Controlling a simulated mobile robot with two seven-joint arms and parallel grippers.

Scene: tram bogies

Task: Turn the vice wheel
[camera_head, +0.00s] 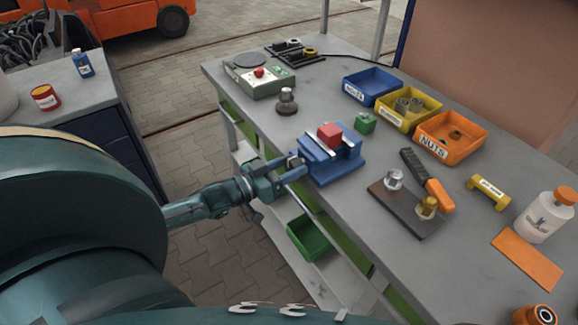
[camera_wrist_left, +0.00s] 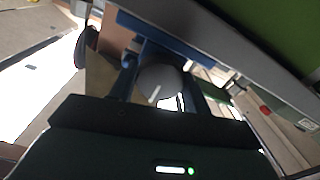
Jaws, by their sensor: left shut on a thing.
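The blue vice (camera_head: 336,168) stands at the near left edge of the workbench, with a red block (camera_head: 330,133) between its pale jaws. My left gripper (camera_head: 291,170) reaches in from the left to the vice's near side, where the bench edge is. It is shut on the vice wheel, which the fingers largely hide in the head view. In the left wrist view the wheel (camera_wrist_left: 160,80) is a grey round shape between the two fingers of my left gripper (camera_wrist_left: 162,88). My right gripper is out of view.
On the bench (camera_head: 303,222) are a scale (camera_head: 258,83), a green block (camera_head: 366,122), blue (camera_head: 357,95), yellow (camera_head: 389,119) and orange (camera_head: 436,144) bins, and a dark board (camera_head: 405,212) with fittings. A green bin (camera_head: 308,236) sits on the shelf below.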

